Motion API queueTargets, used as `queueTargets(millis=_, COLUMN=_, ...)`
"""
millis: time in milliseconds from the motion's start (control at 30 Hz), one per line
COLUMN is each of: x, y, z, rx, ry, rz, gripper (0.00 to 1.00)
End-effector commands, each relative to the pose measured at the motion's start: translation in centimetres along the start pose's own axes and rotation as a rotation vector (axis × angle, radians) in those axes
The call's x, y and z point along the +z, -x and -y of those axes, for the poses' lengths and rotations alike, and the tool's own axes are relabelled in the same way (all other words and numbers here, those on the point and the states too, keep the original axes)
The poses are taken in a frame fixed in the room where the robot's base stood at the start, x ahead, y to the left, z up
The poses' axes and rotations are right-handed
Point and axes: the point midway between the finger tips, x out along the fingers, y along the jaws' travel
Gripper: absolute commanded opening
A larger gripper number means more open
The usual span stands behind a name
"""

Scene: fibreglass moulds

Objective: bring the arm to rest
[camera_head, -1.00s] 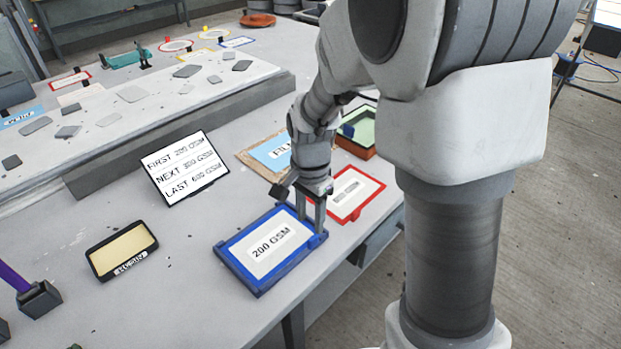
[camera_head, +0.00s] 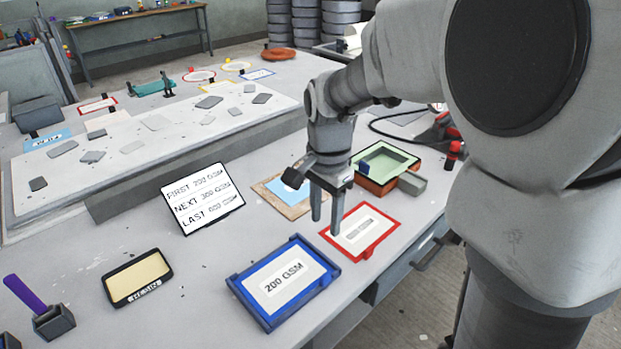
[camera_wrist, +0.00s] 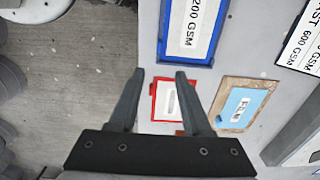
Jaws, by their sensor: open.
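My gripper (camera_head: 326,208) is open and empty in the head view, with its fingers pointing down above the table. It hangs over the area between the red-framed card and the wooden-framed blue card. In the wrist view my gripper (camera_wrist: 158,80) shows two spread fingers with nothing held between them. The blue tray (camera_head: 243,301) with a card marked 200 GSM lies apart from the fingers, nearer the table's front edge. The red-framed card (camera_head: 345,250) lies just right of the fingers, and in the wrist view the red frame (camera_wrist: 154,112) shows between them.
A sign (camera_head: 203,198) listing 200, 300 and 600 GSM stands behind the blue tray. A wooden-framed blue card (camera_head: 276,188) and a green-lined tray (camera_head: 392,160) lie farther back. A black-framed yellow pad (camera_head: 137,277) and a purple-handled tool (camera_head: 26,294) stand at left.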

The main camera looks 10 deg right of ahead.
Motion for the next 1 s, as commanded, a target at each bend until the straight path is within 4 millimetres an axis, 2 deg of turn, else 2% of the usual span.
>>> queueTargets(millis=167, x=0.0, y=0.3, z=-0.2, rx=-0.006, ry=0.01, rz=-0.002, gripper=0.49)
queueTargets(millis=267, x=0.2, y=1.4, z=-0.9, rx=-0.031, ry=0.054, rz=-0.012, gripper=0.49)
queueTargets(millis=633, x=2.2, y=7.9, z=-7.2, rx=-0.187, ry=0.451, rz=-0.15, gripper=0.49)
queueTargets(millis=800, x=3.4, y=9.8, z=-10.3, rx=-0.231, ry=0.644, rz=-0.253, gripper=0.49)
queueTargets(millis=1000, x=4.6, y=10.8, z=-13.3, rx=-0.245, ry=0.839, rz=-0.375, gripper=0.49)
